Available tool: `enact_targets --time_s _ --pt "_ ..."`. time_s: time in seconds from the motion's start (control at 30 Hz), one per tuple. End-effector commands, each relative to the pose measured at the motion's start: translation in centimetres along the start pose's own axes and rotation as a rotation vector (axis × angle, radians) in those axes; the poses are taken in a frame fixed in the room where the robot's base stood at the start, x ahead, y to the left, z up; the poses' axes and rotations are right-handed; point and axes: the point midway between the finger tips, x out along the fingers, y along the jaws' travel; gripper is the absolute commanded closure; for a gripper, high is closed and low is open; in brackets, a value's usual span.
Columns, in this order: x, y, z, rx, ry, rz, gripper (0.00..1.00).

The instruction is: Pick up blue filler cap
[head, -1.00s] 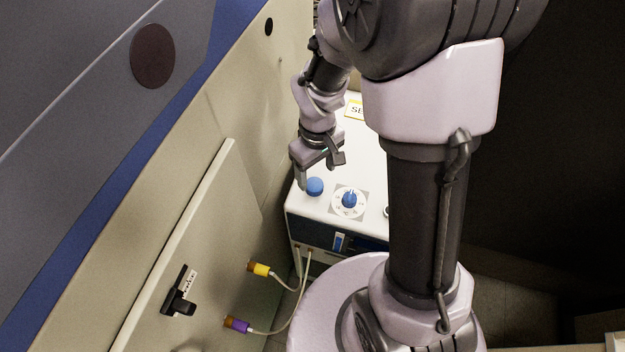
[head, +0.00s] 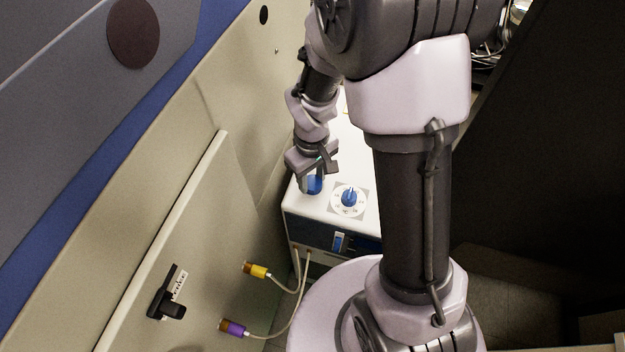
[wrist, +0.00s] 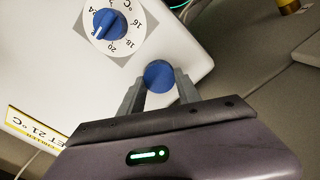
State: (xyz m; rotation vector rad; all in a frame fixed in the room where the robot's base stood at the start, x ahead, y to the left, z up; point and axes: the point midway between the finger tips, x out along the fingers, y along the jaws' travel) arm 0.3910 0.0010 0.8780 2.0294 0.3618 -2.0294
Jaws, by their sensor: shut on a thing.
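The blue filler cap (head: 314,184) is on the top of the white box, near its left edge. In the wrist view the round cap (wrist: 159,75) is between the two fingers. My gripper (head: 312,183) is shut on the cap, with one finger on either side of it. Its fingers also show in the wrist view (wrist: 158,86). The cap's underside is hidden, so I cannot tell whether it is clear of the box.
A blue dial (head: 349,197) with a numbered scale is just right of the cap on the white box (head: 310,217). A beige panel wall (head: 215,100) rises close on the left. Yellow (head: 256,270) and purple (head: 232,327) cable plugs are below.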

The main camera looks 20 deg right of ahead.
Motion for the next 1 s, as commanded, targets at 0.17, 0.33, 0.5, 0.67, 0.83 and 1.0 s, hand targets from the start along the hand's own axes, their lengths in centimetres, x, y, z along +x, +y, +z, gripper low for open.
enact_targets --time_s 0.17,0.33,0.5,0.67,0.83,1.0 --pt "-0.9 0.0 0.0 0.000 0.001 0.000 0.97" --pt "-3.6 0.0 -0.1 -0.001 0.002 0.001 0.97" --pt "-4.0 -2.5 1.6 -0.005 -0.001 0.000 0.97" --pt "-4.5 -6.4 4.2 -0.008 -0.001 0.000 0.97" --pt "-5.0 -11.0 7.3 -0.008 0.000 0.000 0.97" --pt "-4.1 -12.6 8.2 -0.004 0.006 0.000 0.97"
